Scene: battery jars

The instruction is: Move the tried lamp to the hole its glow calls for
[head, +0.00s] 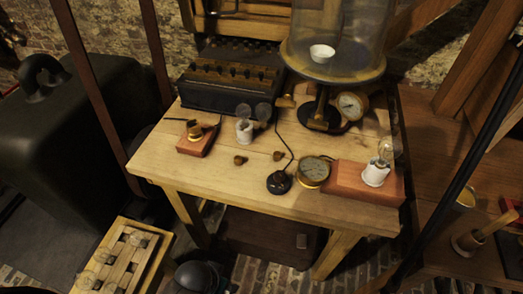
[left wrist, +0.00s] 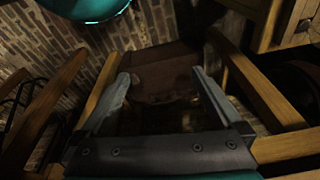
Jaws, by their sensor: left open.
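A clear glass lamp (head: 385,149) stands upright in a white socket (head: 375,174) on a reddish wooden block (head: 342,181) at the right of the bench. I cannot make out a clear glow in it. A slatted wooden rack (head: 155,276) with several glass lamps shows low on the left; its holes are too small to tell apart. My left gripper (left wrist: 160,84) is open and empty in the left wrist view, with dark floor and wooden legs beyond its fingers. I cannot make it out in the head view. My right gripper is not in view.
The bench (head: 240,183) carries a brass gauge (head: 314,171), a black switch (head: 279,183), a small block with a brass fitting (head: 190,147), a white holder with two dark round tops (head: 244,131), a battery box (head: 228,92) and a glass bell jar (head: 335,35). The bench's front edge is mostly clear.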

